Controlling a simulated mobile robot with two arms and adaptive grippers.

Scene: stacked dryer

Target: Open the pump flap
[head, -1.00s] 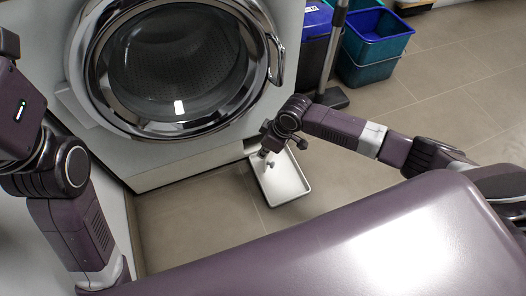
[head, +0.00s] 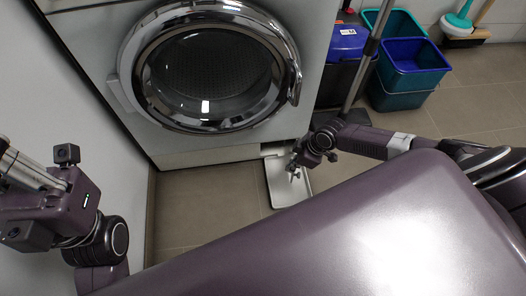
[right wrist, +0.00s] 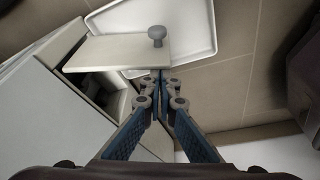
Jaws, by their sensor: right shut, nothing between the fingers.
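The pump flap is a pale panel (right wrist: 112,53) with a round grey knob (right wrist: 157,34). In the right wrist view it stands swung out from the machine's base, with a dark opening (right wrist: 97,84) showing behind it. In the head view the flap (head: 273,148) is small, at the lower right of the washer-like machine (head: 225,142). My right gripper (right wrist: 157,76) is shut and empty, its tips close to the flap's lower edge near the knob side; I cannot tell whether they touch. It also shows in the head view (head: 294,173). My left gripper is only partly in view at the left edge, fingertips not visible.
A white tray (head: 285,195) lies on the floor below the flap; it also shows in the right wrist view (right wrist: 198,22). Blue and teal buckets (head: 411,78) and a mop pole (head: 370,55) stand to the right. Tiled floor (head: 195,205) is clear in front.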

